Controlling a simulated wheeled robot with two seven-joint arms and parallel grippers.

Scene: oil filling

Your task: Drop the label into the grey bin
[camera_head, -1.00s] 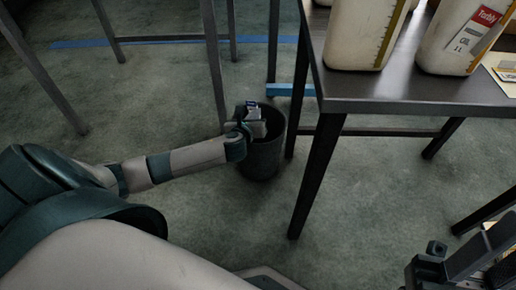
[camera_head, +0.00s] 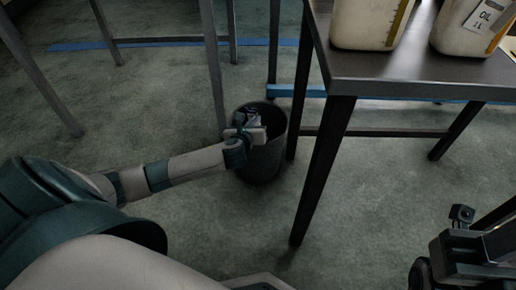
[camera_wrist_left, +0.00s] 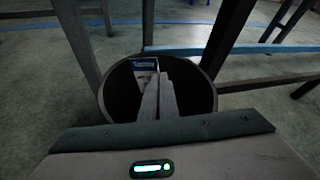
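The label (camera_wrist_left: 145,66), a small white piece with a blue part, is at my left gripper's fingertips in the left wrist view. The fingers are close together with the label between them, partly hidden. The grey bin (camera_head: 262,170) is a dark round bin on the floor, seen in the head view beside the table leg. Its rim also shows in the left wrist view (camera_wrist_left: 209,82). My left gripper (camera_head: 254,121) reaches over the bin's opening and points down into it. My right gripper (camera_head: 478,250) is at the lower right, partly cut off, its fingertips unclear.
A dark table (camera_head: 430,78) stands right of the bin, bearing a pale bottle (camera_head: 366,22) and another bottle (camera_head: 462,30) with an OIL tag. Its front leg (camera_head: 319,175) is close to the bin. Another frame leg (camera_head: 214,70) stands behind left. The carpet in front is clear.

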